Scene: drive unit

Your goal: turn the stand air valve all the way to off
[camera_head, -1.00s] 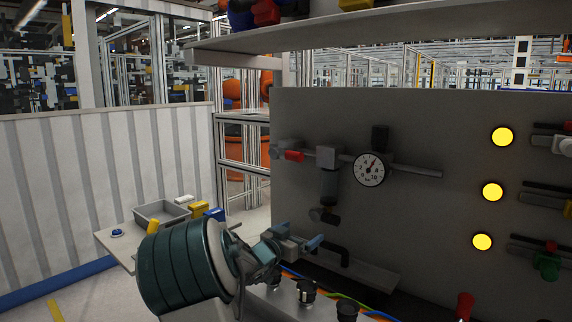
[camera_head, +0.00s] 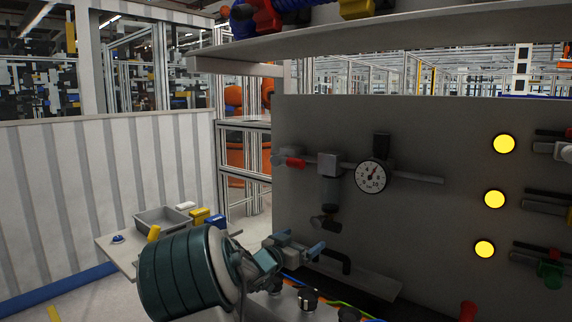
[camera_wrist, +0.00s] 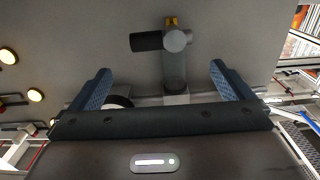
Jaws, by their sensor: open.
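On the grey panel, a valve with a red handle (camera_head: 295,162) sits at the left end of a horizontal air pipe. The handle lies roughly along the pipe. Right of it are a regulator with a bowl and a round gauge (camera_head: 372,176). A black-handled fitting (camera_head: 325,222) hangs below the bowl; it also shows in the wrist view (camera_wrist: 148,41). No readable label tells which is the stand air valve. My gripper (camera_head: 304,243) is open and empty, below the fitting in the head view. In the wrist view its blue fingers (camera_wrist: 160,72) stand apart either side of the bowl's line.
Yellow lamps (camera_head: 494,199) and more valves are on the right of the panel. A shelf (camera_head: 380,45) overhangs above. Black knobs (camera_head: 307,299) and coloured cables are below my gripper. A side table with a grey bin (camera_head: 162,219) stands left.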

